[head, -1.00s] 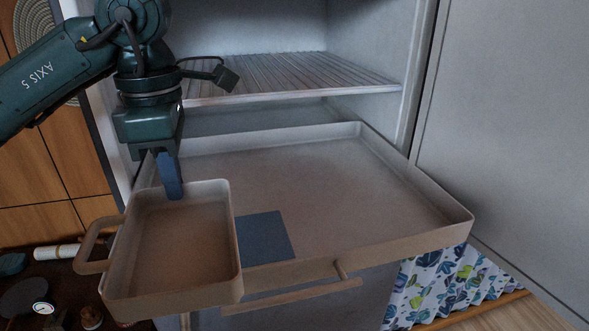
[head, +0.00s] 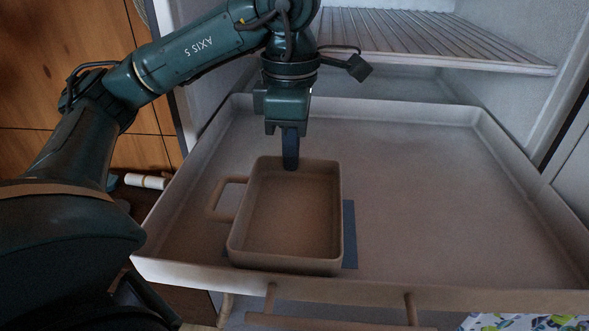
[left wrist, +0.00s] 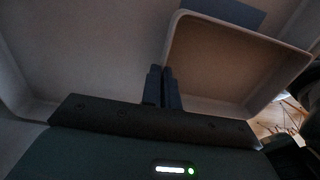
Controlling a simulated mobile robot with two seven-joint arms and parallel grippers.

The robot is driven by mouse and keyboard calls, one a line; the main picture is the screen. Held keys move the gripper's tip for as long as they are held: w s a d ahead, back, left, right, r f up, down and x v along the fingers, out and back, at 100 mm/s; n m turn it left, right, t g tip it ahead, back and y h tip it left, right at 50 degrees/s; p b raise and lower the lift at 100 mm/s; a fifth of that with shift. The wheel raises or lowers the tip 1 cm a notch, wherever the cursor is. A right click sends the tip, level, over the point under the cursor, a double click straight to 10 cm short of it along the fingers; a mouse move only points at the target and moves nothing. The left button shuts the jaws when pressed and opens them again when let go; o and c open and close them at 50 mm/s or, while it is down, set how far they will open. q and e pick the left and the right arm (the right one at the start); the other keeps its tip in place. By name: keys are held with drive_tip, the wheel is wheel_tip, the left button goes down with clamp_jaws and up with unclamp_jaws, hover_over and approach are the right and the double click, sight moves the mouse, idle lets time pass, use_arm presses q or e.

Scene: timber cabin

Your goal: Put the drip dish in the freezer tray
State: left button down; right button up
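The drip dish (head: 292,220) is a tan rectangular dish with a loop handle on its left. In the head view it is upright over the left front part of the freezer tray (head: 440,297), inside its walls. I cannot tell whether it touches the tray floor. My left gripper (head: 291,165) points down at the dish's far wall and is shut on it. In the left wrist view the closed fingers (left wrist: 163,88) meet the dish's wall, with the dish (left wrist: 225,60) to their right. My right gripper is not in view.
A blue square (head: 350,236) on the tray floor is partly covered by the dish. The tray is pulled out below a ribbed shelf (head: 430,45). Its right side is empty. A tan bar handle (head: 340,321) runs along its front.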

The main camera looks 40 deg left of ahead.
sight(292, 174)
use_arm(q)
wheel_tip(292, 174, down, 3)
drive_tip(key=c, duration=2.1)
unclamp_jaws()
drive_tip(key=shift+f, duration=0.15)
drive_tip(key=o, duration=0.4)
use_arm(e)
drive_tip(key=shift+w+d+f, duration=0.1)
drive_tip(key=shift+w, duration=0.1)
